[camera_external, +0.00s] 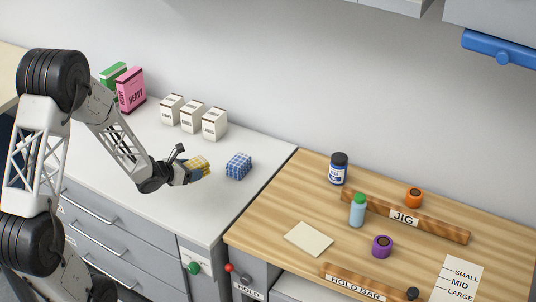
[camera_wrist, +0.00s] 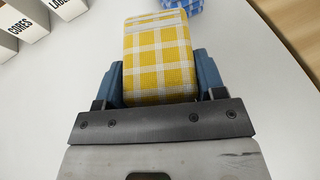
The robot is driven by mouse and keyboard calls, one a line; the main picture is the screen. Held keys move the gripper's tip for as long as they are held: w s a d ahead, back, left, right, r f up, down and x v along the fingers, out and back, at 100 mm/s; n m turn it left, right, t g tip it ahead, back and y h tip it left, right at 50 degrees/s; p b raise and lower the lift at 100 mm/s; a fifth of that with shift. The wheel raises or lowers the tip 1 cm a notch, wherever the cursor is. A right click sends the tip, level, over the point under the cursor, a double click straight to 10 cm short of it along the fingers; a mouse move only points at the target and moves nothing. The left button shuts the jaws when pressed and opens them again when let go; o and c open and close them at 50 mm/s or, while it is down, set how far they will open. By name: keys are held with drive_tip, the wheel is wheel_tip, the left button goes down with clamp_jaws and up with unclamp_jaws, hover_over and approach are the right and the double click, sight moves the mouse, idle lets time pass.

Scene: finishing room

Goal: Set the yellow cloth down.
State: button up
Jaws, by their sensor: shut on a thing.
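The yellow checked cloth (camera_wrist: 158,62) is a folded, block-like bundle between the blue fingers of my gripper (camera_wrist: 160,85). In the external view the yellow cloth (camera_external: 199,163) shows at the end of my gripper (camera_external: 196,171), over the white counter. My gripper is shut on the cloth. I cannot tell whether the cloth touches the counter. A blue checked cloth (camera_external: 238,167) sits on the counter just to the right of the yellow one, and its edge shows at the top of the wrist view (camera_wrist: 195,6).
Several white boxes (camera_external: 190,117) stand at the back of the white counter (camera_external: 130,160), with pink (camera_external: 131,90) and green (camera_external: 113,75) boxes to their left. A wooden bench (camera_external: 275,215) at the right holds bottles, a jig bar (camera_external: 440,229) and a pale pad (camera_external: 308,239). The counter's front is clear.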

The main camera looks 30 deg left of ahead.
drive_tip(key=d+h, duration=0.1)
drive_tip(key=d, duration=0.3)
drive_tip(key=d+m+g, duration=0.1)
drive_tip(key=d, duration=0.3)
drive_tip(key=d+m+h, duration=0.1)
drive_tip(key=d, duration=0.3)
drive_tip(key=shift+w+d+h, duration=0.25)
drive_tip(key=shift+d+h, duration=0.05)
drive_tip(key=shift+d, duration=0.1)
drive_tip(key=d+m, duration=0.1)
drive_tip(key=d, duration=0.3)
drive_tip(key=s+d+m+g+h, duration=0.1)
drive_tip(key=d, duration=0.3)
drive_tip(key=s+d+m+g+h, duration=0.1)
drive_tip(key=d, duration=0.3)
drive_tip(key=shift+d+r, duration=0.15)
drive_tip(key=shift+d, duration=0.2)
drive_tip(key=shift+s+d+h, duration=0.25)
drive_tip(key=shift+d+h, duration=0.05)
drive_tip(key=shift+d, duration=0.45)
hover_over(293, 198)
drive_tip(key=shift+w+f, duration=0.1)
drive_tip(key=shift+f, duration=0.65)
drive_tip(key=shift+f, duration=1.75)
drive_tip(key=shift+f, duration=0.15)
